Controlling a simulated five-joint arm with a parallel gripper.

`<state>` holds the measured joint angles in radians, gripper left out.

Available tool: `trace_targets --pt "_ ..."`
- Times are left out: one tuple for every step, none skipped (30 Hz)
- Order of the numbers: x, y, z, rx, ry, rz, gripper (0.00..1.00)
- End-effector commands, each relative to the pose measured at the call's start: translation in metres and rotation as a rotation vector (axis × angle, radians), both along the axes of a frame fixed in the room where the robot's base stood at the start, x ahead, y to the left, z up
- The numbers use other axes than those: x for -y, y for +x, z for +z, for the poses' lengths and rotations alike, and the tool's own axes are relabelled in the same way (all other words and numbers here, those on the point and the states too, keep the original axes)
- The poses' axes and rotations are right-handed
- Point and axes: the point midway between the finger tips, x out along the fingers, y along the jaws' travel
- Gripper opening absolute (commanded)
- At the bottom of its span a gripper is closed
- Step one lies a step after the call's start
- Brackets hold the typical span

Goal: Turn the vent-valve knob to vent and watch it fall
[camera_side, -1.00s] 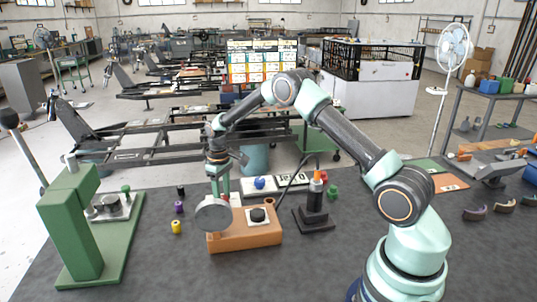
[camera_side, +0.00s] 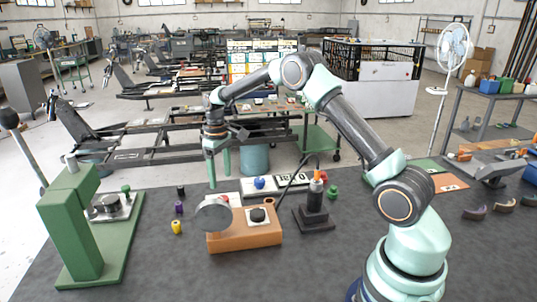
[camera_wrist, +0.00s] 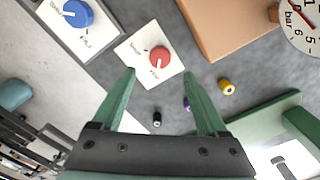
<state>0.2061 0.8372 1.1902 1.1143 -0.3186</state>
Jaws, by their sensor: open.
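A red knob (camera_wrist: 159,56) sits on a small white plate (camera_wrist: 135,44) with lettering too small to read. A blue knob (camera_wrist: 77,13) sits on another white plate beside it; it also shows in the side view (camera_side: 259,183). I cannot read which one is marked as the vent valve. My gripper (camera_wrist: 159,74) is open and empty, with the red knob seen between and beyond its fingertips. In the side view my gripper (camera_side: 220,180) hangs above the table, apart from the knobs. The red knob shows only partly behind the gauge there.
A round gauge (camera_side: 213,214) stands at the orange block (camera_side: 245,236), in front of the red knob. A black post (camera_side: 314,200) with an orange top stands at right. A green press (camera_side: 75,225) stands at left. Small coloured pieces, including a yellow one (camera_side: 176,227), lie between.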

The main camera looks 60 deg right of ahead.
Motion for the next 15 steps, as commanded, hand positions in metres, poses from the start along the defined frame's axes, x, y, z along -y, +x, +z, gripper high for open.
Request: trace_targets --pt "0.000 0.001 0.011 0.005 -0.001 0.000 0.76" --pt "0.000 0.001 0.016 0.003 -0.001 0.000 0.76" --pt "0.000 0.001 0.022 0.004 -0.001 0.000 0.76" --pt "0.000 0.001 0.027 0.004 -0.001 0.000 0.76" --pt "0.000 0.001 0.031 0.003 -0.001 0.000 0.76" --pt "0.000 0.001 0.035 0.003 -0.001 0.000 0.76" --pt "0.000 0.001 0.038 0.002 -0.001 0.000 0.76" --pt "0.000 0.000 0.040 0.001 0.000 0.000 0.76" --pt "0.000 0.000 0.043 0.001 0.000 0.000 0.76" --pt "0.000 0.000 0.044 0.002 -0.001 0.000 0.76" --pt "0.000 0.000 0.045 0.001 0.000 0.000 0.76" --pt "0.000 0.000 0.047 0.001 0.000 0.000 0.76" --pt "0.000 0.000 0.047 0.001 0.000 0.000 0.76" --pt "0.000 0.000 0.047 0.000 0.000 0.000 0.76" --pt "0.000 0.000 0.047 0.000 0.000 0.000 0.76"
